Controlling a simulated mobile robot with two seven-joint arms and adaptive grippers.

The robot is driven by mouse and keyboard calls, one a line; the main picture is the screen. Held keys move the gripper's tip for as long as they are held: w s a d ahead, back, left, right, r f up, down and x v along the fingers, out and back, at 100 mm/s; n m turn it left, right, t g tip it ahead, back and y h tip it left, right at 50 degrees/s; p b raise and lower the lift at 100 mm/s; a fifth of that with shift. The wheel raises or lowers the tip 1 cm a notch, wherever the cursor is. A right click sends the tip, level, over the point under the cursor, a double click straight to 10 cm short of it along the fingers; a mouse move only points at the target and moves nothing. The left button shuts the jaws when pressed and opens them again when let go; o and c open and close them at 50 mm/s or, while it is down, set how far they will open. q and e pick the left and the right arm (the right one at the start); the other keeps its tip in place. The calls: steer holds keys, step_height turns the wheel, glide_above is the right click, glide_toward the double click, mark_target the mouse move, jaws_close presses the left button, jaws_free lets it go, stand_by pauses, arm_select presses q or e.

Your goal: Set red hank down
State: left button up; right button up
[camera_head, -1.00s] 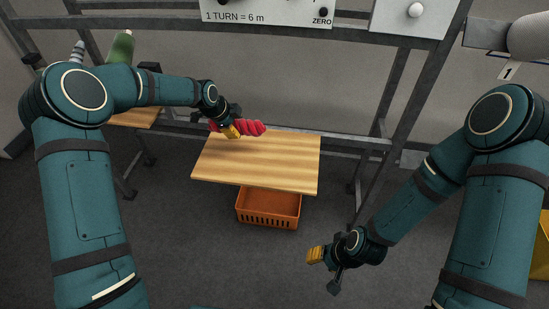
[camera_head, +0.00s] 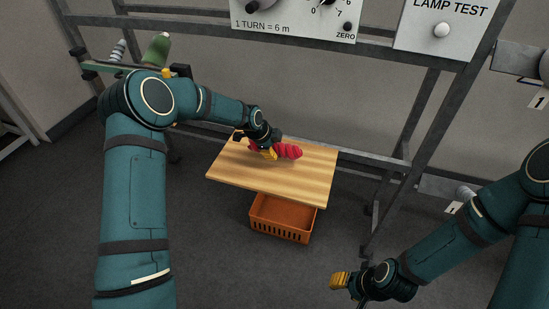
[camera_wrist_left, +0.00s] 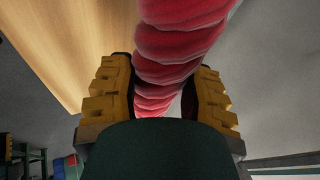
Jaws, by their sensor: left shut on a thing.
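The red hank (camera_head: 290,151) is a twisted roll of red yarn. It lies across the jaws of my left gripper (camera_head: 270,153), over the back part of the wooden tabletop (camera_head: 290,185). I cannot tell whether it touches the wood. In the left wrist view the hank (camera_wrist_left: 180,45) runs between the two yellow fingers of the left gripper (camera_wrist_left: 163,70), which are shut on it, with the tabletop (camera_wrist_left: 60,40) at upper left. My right gripper (camera_head: 339,281) is low at the front, away from the table; its opening is hidden.
An orange crate (camera_head: 283,220) stands below the tabletop's front edge. A grey frame with a dial panel (camera_head: 290,18) and a lamp test panel (camera_head: 445,28) rises behind. Green and grey cones (camera_head: 157,49) stand at upper left. The tabletop's front part is clear.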

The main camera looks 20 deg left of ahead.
arm_select(q)
steer(key=shift+f, duration=2.15)
steer(key=shift+b, duration=0.3)
steer(key=shift+f, duration=0.15)
steer(key=o, duration=1.1)
